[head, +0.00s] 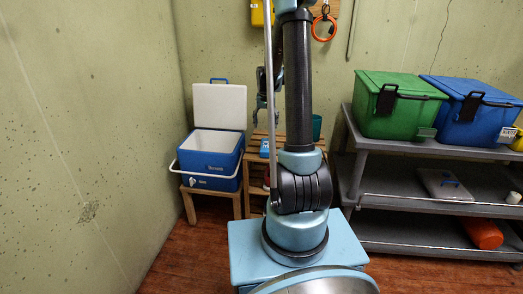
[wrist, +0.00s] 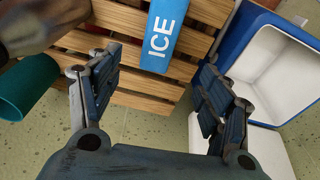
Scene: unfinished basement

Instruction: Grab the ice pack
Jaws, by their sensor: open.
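The blue ice pack with white "ICE" lettering (wrist: 163,38) lies on a slatted wooden stand (wrist: 140,98) in the wrist view, at the top centre and partly cut off by the frame. In the head view a small blue patch of it (head: 265,149) shows on the stand beside the cooler, partly behind my arm. My gripper (wrist: 158,78) is open and empty, with one finger on each side of the picture. The ice pack lies ahead of the gap between the fingers, apart from them.
A blue cooler (head: 208,160) with its white lid open stands left of the stand; its white inside shows in the wrist view (wrist: 275,75). A teal cup (wrist: 22,92) and a blurred dark grey-brown object (wrist: 40,25) are near the stand's other side. Shelves (head: 420,190) with green and blue bins stand right.

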